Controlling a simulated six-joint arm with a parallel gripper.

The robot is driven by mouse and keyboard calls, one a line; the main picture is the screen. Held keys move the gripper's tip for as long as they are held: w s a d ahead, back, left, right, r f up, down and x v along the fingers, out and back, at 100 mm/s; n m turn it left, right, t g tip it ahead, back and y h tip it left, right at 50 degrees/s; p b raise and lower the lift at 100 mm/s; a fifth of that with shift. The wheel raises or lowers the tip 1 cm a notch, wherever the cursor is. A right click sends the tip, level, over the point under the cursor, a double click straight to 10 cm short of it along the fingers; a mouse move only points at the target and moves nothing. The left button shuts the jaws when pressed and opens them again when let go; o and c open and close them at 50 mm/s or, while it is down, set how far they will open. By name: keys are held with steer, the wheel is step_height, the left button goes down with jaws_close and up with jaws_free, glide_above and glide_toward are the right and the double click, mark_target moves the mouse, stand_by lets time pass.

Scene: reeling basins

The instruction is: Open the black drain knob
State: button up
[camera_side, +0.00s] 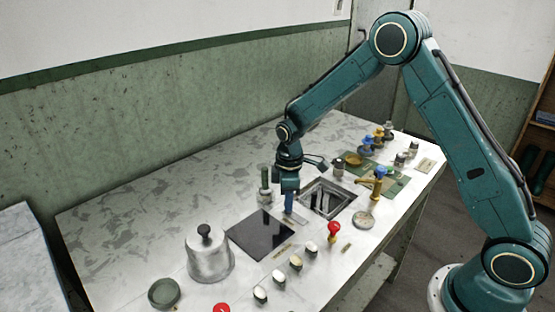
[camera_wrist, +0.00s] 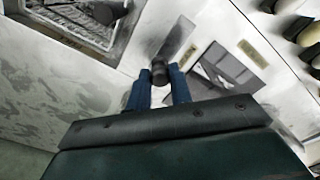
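A small black knob (camera_wrist: 160,72) shows in the wrist view between the tips of my gripper's two blue fingers. A grey bar (camera_wrist: 176,38) runs from it toward the upper right. My gripper (camera_wrist: 159,78) has its fingers apart, one on each side of the knob. I cannot tell whether they touch it. In the side view my gripper (camera_side: 289,212) points down close to the table, between the dark square panel (camera_side: 262,234) and the square basin (camera_side: 341,195). The knob itself is hidden there.
A lidded grey pot (camera_side: 209,258) stands at the front left. Several small cups with white contents (camera_side: 296,262) line the front edge near a red knob (camera_side: 334,228). A green bottle-like object (camera_side: 264,188) stands just left of my gripper. The table's back left is clear.

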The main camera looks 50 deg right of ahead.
mark_target(297, 218)
jaws_close()
steer(key=shift+s, duration=1.55)
steer(key=o, duration=0.6)
jaws_free()
steer(key=shift+r, duration=0.15)
step_height(297, 218, up, 14)
steer(key=shift+f, duration=0.15)
